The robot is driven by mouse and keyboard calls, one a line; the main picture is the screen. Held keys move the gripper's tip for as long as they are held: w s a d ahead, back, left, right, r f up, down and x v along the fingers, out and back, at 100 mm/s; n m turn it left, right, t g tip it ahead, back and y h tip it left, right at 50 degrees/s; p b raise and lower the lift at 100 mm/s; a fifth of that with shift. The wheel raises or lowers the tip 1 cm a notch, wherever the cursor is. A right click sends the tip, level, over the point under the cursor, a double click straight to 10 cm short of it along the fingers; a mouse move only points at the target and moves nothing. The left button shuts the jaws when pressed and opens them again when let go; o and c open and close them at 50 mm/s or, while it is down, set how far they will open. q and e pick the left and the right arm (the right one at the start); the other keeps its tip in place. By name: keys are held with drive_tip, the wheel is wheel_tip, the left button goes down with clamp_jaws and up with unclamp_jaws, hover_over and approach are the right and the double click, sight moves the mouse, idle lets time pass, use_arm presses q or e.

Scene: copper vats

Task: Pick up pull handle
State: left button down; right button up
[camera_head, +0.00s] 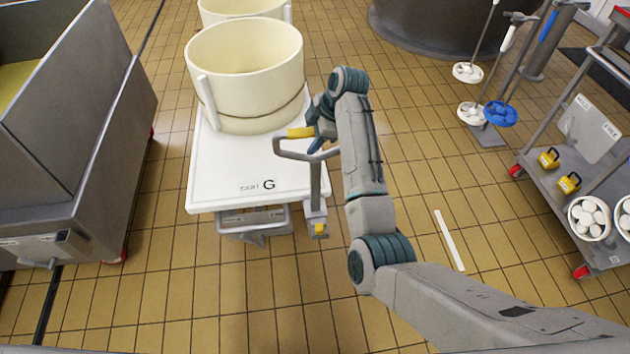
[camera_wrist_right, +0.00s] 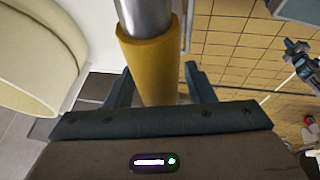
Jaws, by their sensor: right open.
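The pull handle is a grey bar loop (camera_head: 316,170) with a yellow grip (camera_head: 300,132), standing at the right front corner of the white cart (camera_head: 225,190) marked G. My right gripper (camera_head: 318,142) is at the yellow grip, reaching in from the right. In the right wrist view, the yellow grip (camera_wrist_right: 155,68) lies between the two dark fingers (camera_wrist_right: 159,80). The fingers stand apart with gaps on both sides of the grip. The grip's lower end is hidden behind the gripper body. My left gripper does not show.
Large cream tubs (camera_head: 245,62) stand on the cart, close left of the gripper. A grey metal bin (camera_head: 65,130) stands at the left. A shelf trolley (camera_head: 585,160) with yellow weights and mops (camera_head: 470,110) are at the right. The tiled floor in front is mostly clear.

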drive_tip(key=shift+f+p, duration=0.25)
drive_tip(key=shift+p, duration=0.1)
idle(0.6)
drive_tip(key=shift+c, duration=0.2)
clamp_jaws()
drive_tip(key=shift+w+r, duration=0.1)
